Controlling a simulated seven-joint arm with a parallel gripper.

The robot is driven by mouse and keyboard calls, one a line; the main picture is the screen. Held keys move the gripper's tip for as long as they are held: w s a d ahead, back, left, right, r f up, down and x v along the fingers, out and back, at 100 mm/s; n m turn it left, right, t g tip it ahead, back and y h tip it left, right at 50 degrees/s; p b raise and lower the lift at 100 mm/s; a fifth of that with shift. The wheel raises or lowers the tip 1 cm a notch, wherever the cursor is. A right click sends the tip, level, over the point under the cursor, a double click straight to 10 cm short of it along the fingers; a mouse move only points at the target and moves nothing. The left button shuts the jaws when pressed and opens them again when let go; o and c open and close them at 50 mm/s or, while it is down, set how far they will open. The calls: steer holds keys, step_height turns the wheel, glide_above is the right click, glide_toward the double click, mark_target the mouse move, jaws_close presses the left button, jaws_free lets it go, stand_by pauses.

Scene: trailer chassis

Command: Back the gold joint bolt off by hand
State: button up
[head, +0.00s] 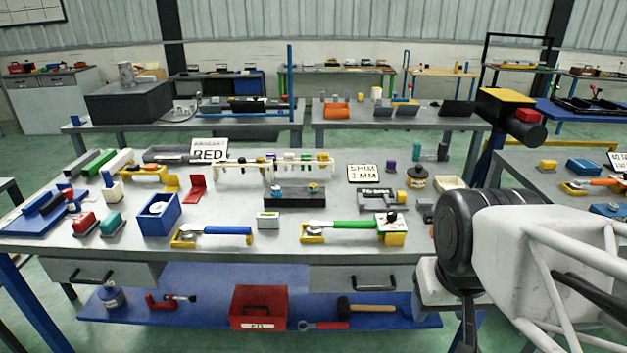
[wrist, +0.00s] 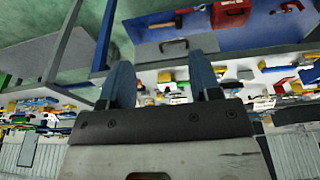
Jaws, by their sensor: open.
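A small gold bolt head (head: 313,188) appears to sit on top of a dark block (head: 295,202) near the middle of the bench in the head view. A blue piece (head: 276,190) sits on the same block to its left. At this size I cannot tell how far the bolt is threaded in. My gripper (wrist: 162,82) shows in the wrist view with its two blue-grey fingers apart and nothing between them. It is away from the block. In the head view my arm stands at the right, and the fingertips cannot be made out.
A blue-handled tool (head: 228,230) and a green-handled tool (head: 350,225) lie in front of the block. A rack of small parts (head: 250,165) stands behind it. A blue bin (head: 160,222) is at left. Bare grey bench top (head: 275,245) runs along the front.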

stand_by(0.3)
steer(key=w+a+r+m+y, duration=0.1)
steer(key=w+r+m, duration=0.15)
steer(key=w, duration=0.55)
steer(key=w+a+r+m, duration=0.2)
steer(key=w+m, duration=0.1)
steer(key=w, duration=0.6)
steer(key=m+g+y, duration=0.1)
steer(key=m+y, duration=0.2)
steer(key=m, duration=1.4)
glide_above(311, 185)
steer(key=d, duration=0.3)
step_height(311, 185, down, 16)
steer(key=shift+s+d+r+n, duration=0.15)
steer(key=shift+s+n, duration=0.1)
steer(key=shift+s, duration=0.2)
steer(key=shift+x, duration=3.95)
